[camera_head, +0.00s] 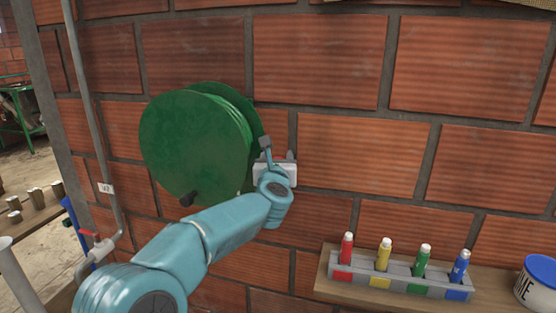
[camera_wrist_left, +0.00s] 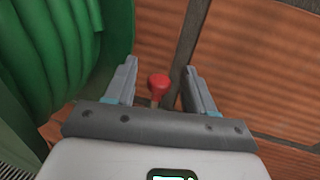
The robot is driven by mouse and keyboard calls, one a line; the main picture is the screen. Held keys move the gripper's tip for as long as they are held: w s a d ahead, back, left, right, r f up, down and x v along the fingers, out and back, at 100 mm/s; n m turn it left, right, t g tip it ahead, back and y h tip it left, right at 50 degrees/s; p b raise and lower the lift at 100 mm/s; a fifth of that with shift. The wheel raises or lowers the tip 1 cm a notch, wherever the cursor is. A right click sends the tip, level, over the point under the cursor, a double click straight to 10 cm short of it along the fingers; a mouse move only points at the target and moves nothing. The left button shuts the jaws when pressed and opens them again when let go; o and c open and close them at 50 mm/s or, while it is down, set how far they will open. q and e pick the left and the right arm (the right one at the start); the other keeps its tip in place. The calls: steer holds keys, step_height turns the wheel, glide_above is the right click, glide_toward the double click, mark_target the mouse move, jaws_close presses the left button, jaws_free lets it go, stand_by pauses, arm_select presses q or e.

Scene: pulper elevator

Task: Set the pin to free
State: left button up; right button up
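The pin shows in the left wrist view as a red knob (camera_wrist_left: 158,82) on a short pale stem. It stands beside the green reel (camera_head: 195,140), which is mounted on the brick wall. My left gripper (camera_wrist_left: 160,84) is open, with one finger on each side of the red knob and a gap to both fingers. In the head view my left gripper (camera_head: 277,152) is at the right edge of the reel and hides most of the pin. The reel also shows at the left of the left wrist view (camera_wrist_left: 75,50). My right gripper is not in view.
A wooden shelf (camera_head: 325,283) at the lower right holds a grey rack (camera_head: 398,280) with red, yellow, green and blue markers. A blue-and-white tin (camera_head: 538,283) stands at its right. A grey pipe (camera_head: 90,130) with a red-handled valve runs down the left.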

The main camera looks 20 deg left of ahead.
arm_select(q)
steer(key=b+v, duration=0.7)
steer(key=v, duration=0.9)
steer(key=shift+s+b, duration=0.2)
steer(key=shift+b, duration=0.2)
steer(key=shift+w+d, duration=0.1)
steer(key=shift+d, duration=0.05)
